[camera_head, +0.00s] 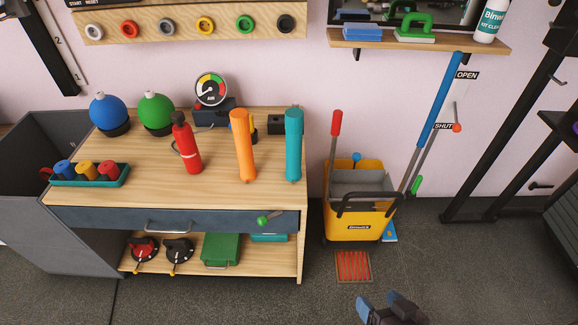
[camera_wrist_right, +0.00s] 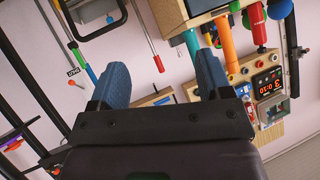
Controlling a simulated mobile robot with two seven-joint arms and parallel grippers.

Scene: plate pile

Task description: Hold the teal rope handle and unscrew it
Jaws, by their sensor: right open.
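The teal handle (camera_head: 294,145) is a thick upright cylinder at the right end of the wooden workbench (camera_head: 90,198). In the right wrist view a teal cylinder (camera_wrist_right: 192,42), seen tilted, shows beyond the right-hand finger. No rope can be made out on it. My right gripper (camera_head: 382,299) is at the bottom edge of the head view, over the dark floor, well to the right of and in front of the bench. Its two blue-grey fingers stand apart with nothing between them in the right wrist view (camera_wrist_right: 161,72). My left gripper is not in view.
An orange cylinder (camera_head: 243,145) and a red bottle (camera_head: 187,148) stand left of the teal one. A yellow mop bucket (camera_head: 354,228) with upright handles stands right of the bench. A wooden shelf (camera_head: 430,42) hangs above. The floor around my right gripper looks clear.

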